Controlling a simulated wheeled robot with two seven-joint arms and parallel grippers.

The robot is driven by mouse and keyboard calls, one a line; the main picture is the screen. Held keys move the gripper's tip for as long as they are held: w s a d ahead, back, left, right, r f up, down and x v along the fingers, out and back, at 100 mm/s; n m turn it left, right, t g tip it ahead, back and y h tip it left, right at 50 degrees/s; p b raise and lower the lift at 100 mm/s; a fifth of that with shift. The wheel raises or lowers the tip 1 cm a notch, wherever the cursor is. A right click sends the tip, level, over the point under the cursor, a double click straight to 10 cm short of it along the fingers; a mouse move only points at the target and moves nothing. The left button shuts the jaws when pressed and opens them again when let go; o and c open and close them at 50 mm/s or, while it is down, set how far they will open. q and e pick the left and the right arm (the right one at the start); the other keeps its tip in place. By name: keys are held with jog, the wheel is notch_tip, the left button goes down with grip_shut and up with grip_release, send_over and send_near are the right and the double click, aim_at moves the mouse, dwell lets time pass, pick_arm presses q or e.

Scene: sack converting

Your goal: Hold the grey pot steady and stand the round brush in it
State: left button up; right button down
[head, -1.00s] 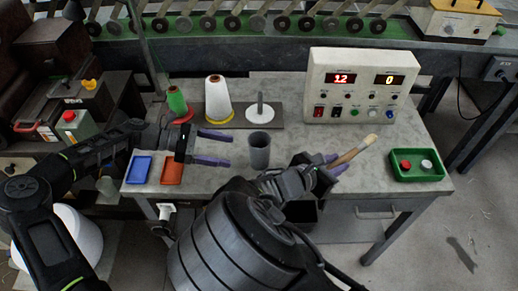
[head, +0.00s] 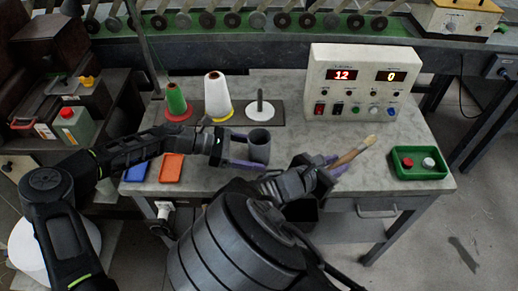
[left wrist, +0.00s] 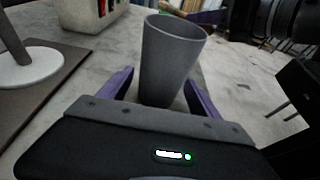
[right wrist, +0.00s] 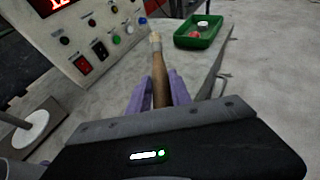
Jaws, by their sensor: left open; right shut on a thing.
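The grey pot (head: 259,147) stands upright on the table, and it fills the middle of the left wrist view (left wrist: 170,62). My left gripper (head: 250,152) is open, with its purple fingers (left wrist: 160,97) on either side of the pot's lower part. I cannot tell whether the fingers touch it. The round brush has a wooden handle (head: 347,158) and pale bristles (head: 369,141). My right gripper (head: 330,167) is shut on the handle, which lies between its fingers in the right wrist view (right wrist: 160,90). The brush is tilted, bristles pointing away, right of the pot.
A control box (head: 361,83) with red displays stands behind. A green tray (head: 419,163) with a red and a white piece is at the right. Green (head: 177,101) and white (head: 217,95) thread cones and a spindle (head: 260,106) stand behind the pot. Blue and orange trays (head: 172,168) lie at left.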

pick_arm(q)
jog(key=shift+d, duration=0.1)
jog(key=shift+c, duration=0.2)
jog(key=c, duration=1)
